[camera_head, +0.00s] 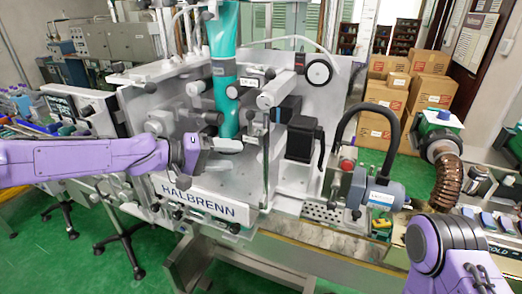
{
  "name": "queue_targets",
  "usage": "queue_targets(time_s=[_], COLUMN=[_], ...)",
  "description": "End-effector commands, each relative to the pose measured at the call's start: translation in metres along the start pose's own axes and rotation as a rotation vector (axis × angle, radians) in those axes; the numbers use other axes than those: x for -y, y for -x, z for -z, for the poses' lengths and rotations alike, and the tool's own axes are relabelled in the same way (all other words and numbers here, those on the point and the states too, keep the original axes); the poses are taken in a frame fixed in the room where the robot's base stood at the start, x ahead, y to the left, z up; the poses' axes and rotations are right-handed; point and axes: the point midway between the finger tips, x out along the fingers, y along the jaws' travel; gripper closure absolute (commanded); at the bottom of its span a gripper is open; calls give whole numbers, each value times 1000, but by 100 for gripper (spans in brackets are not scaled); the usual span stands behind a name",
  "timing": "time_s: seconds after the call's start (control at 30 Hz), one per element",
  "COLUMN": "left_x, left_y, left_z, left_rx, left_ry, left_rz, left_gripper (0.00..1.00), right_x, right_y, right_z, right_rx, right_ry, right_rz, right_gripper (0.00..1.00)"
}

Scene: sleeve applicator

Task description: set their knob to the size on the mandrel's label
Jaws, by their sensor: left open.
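The sleeve applicator (212,206), marked HALBRENN, fills the middle of the head view. A teal sleeve (224,58) runs down over its vertical mandrel. A small white label (250,82) beside the sleeve is too small to read surely. A round black dial with a pale centre (319,71), possibly a knob, sits on the upper right of the panel. I cannot tell which knob is the size knob. My left gripper (236,146) is open in front of the machine's middle, below the sleeve's lower end. Contact there cannot be told. My right arm shows at lower right; its gripper is out of view.
A blue-grey motor (380,190) and a black curved hose (362,112) stand right of the panel. Cardboard boxes (428,92) are stacked behind.

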Motion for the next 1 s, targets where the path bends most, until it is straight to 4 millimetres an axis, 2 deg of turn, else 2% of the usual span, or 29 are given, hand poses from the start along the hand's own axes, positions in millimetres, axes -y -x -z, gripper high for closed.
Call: queue_targets(time_s=[0.2,0.4,0.53,0.77,0.8,0.93,0.97,1.0], left_x=[-2,-2,-1,0,0,0,0,0], left_y=[-48,-84,-94,-95,-95,-95,-95,-95], left_z=[0,0,0,0,0,0,0,0], left_rx=[4,2,0,-1,0,0,0,-1], left_ry=[4,0,0,0,0,0,0,0], left_rz=[4,3,2,1,1,1,1,1], left_gripper=[35,35,35,35,42,84,91,91], right_x=[-2,-3,-3,-3,-3,-3,-3,-3], right_y=[18,29,31,30,30,30,30,30], right_z=[7,12,12,12,12,12,12,12], right_rx=[2,1,1,1,1,1,1,1], right_ry=[1,0,0,0,0,0,0,0], right_rz=[-1,-1,0,-1,-1,-1,0,0], right_gripper=[57,57,57,57,57,57,57,57])
